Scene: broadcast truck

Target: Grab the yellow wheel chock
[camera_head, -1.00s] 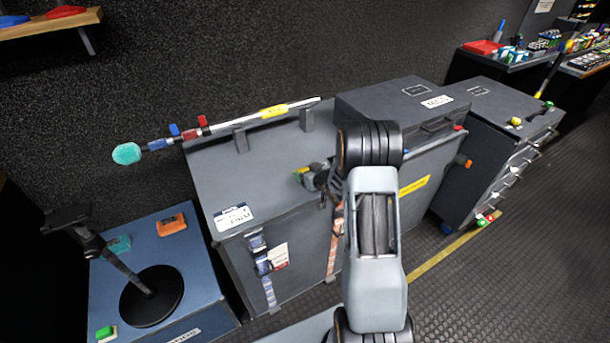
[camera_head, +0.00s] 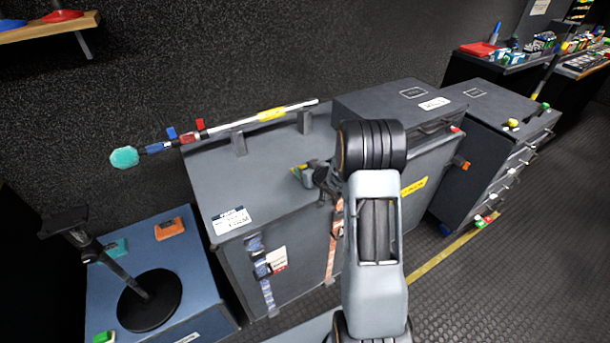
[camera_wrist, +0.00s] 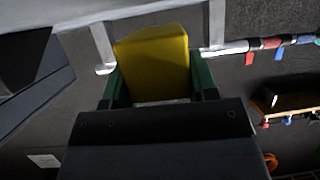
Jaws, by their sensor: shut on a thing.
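The yellow wheel chock (camera_wrist: 152,62) fills the upper middle of the wrist view, between the two green fingers of my gripper (camera_wrist: 157,85). My gripper is shut on it. In the head view, my gripper (camera_head: 306,172) is over the top of the large grey case, partly behind my own arm. A small patch of yellow shows at its tip there, and most of the chock is hidden. I cannot tell whether the chock touches the case top.
The large grey case (camera_head: 215,180) has a boom pole (camera_head: 225,128) resting on supports along its back edge. A grey box (camera_head: 385,100) stands at its right end. A blue case (camera_head: 205,275) with a black stand (camera_head: 150,300) is at lower left. Dark floor is open at right.

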